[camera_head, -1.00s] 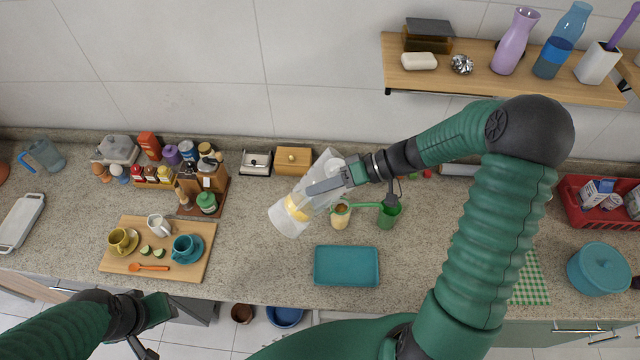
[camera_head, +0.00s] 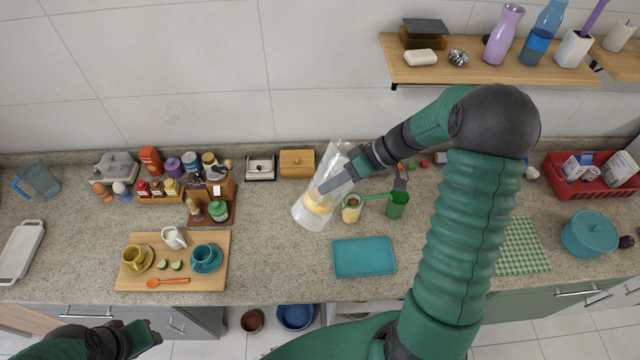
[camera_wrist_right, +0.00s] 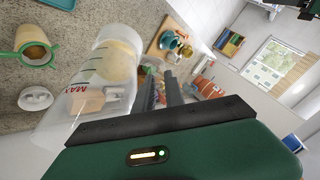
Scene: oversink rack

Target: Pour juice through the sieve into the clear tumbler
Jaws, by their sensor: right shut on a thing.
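My right gripper (camera_head: 330,184) is shut on a clear jug (camera_head: 307,218), which is tilted and holds yellow juice (camera_head: 319,203). The jug also shows large in the right wrist view (camera_wrist_right: 105,75), with a red MAX mark. A sieve with a green handle (camera_head: 374,196) sits over the mouth of the clear tumbler (camera_head: 351,215), just right of the jug. Yellowish content shows in the tumbler. The sieve also shows in the right wrist view (camera_wrist_right: 38,60), with something brownish inside it. My left gripper (camera_head: 142,338) is low at the left, cut by the frame edge, its opening unclear.
A green cup (camera_head: 396,208) stands by the sieve's handle. A teal tray (camera_head: 364,257) lies in front of the tumbler. A wooden board (camera_head: 215,275) with cups is at the left, with a spice rack behind. A white lid (camera_wrist_right: 35,98) lies near the jug.

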